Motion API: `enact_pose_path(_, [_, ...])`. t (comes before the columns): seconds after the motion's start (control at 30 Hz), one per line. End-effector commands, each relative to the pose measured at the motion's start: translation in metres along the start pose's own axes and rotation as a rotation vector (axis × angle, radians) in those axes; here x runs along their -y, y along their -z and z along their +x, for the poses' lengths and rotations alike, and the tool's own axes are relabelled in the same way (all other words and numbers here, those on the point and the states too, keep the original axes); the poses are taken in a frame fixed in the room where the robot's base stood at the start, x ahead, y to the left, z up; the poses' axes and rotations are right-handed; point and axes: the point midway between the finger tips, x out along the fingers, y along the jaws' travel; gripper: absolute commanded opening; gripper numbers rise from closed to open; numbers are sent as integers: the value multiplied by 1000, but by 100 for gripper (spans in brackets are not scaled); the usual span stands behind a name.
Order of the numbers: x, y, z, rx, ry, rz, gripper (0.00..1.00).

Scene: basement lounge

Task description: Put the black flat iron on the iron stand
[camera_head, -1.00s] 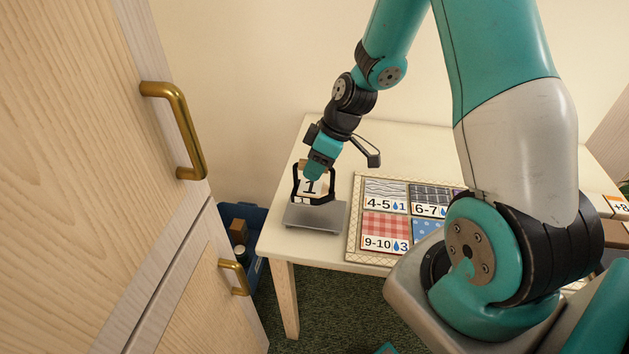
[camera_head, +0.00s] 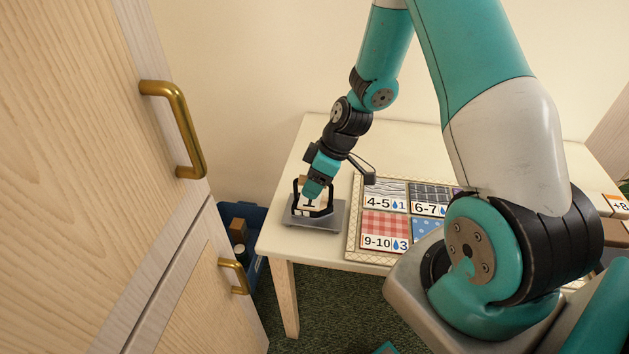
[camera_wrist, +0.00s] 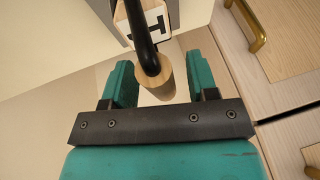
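My gripper (camera_head: 312,190) points down at the iron from above. The fingers hide part of the iron in the head view.
A patterned board (camera_head: 352,232) with picture tiles lies right of the stand. The cream table (camera_head: 278,236) ends just left of it. A wooden cabinet (camera_head: 90,180) with brass handles stands at left, and a blue bin (camera_head: 256,222) is on the floor beside the table.

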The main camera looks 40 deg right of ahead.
Motion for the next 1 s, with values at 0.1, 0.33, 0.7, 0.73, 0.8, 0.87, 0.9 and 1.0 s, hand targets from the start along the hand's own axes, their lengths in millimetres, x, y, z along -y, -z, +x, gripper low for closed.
enact_pose_path(0.1, [0, 0, 0, 0, 0, 0, 53])
enact_pose_path(0.33, [0, 2, -7, -1, -2, 0, 53])
enact_pose_path(0.7, [0, 1, -82, -2, -6, 0, 53])
enact_pose_path(0.73, [-1, 1, -88, -3, -5, 0, 53])
enact_pose_path(0.8, [0, 1, -100, -2, -4, 0, 53])
enact_pose_path(0.87, [0, 1, -108, -1, -4, 1, 53])
enact_pose_path(0.9, [0, 1, -113, -1, -4, 0, 53])
enact_pose_path(1.0, [3, 4, -121, 1, -1, -1, 53])
